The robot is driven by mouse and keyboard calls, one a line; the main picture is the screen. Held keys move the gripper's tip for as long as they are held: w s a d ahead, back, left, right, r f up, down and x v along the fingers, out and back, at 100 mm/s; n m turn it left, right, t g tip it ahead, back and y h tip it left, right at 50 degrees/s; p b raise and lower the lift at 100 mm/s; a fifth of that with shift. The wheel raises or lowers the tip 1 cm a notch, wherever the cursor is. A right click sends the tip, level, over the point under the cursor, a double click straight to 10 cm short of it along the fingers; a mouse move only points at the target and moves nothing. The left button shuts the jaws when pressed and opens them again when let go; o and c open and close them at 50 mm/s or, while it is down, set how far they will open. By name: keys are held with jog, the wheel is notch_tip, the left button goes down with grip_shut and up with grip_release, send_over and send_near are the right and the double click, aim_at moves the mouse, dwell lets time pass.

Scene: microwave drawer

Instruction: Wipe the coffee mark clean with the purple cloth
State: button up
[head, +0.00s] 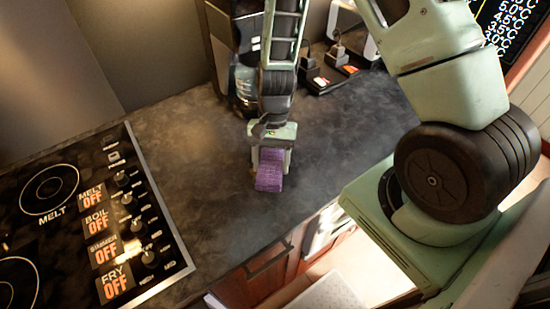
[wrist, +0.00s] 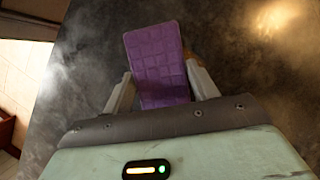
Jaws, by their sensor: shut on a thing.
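The purple cloth (head: 269,178) is a thick folded pad with a quilted pattern. It shows large in the wrist view (wrist: 158,58), between the two pale fingers of my gripper (wrist: 160,88). My gripper (head: 270,160) is shut on the cloth and points down at the dark countertop (head: 180,130). The cloth is at or just above the counter; I cannot tell whether it touches. A small brownish patch, perhaps the coffee mark (wrist: 190,57), shows beside the cloth's right edge in the wrist view. The cloth and finger hide part of it.
A black stove (head: 70,215) with knobs and burner labels lies to the left. A coffee machine (head: 243,85) stands behind my arm. A dark tray (head: 330,78) with small items is at the back right. The counter's front edge is close below the cloth, above wooden drawers (head: 270,275).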

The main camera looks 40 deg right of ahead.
aim_at(281, 159)
jog(key=shift+a+f, duration=0.1)
jog(key=shift+a, duration=2.5)
jog(key=shift+d+r+p, duration=0.2)
jog(key=shift+d+p, duration=0.25)
jog(key=shift+d, duration=1.75)
jog(key=shift+d+f, duration=0.2)
jog(key=shift+d, duration=1.75)
jog(key=shift+d+r, duration=0.1)
jog(key=shift+d, duration=0.95)
jog(key=shift+a+p, duration=0.6)
jog(key=shift+a, duration=4.65)
jog(key=shift+d, duration=0.15)
jog(key=shift+d+p, duration=0.35)
jog(key=shift+d, duration=4.65)
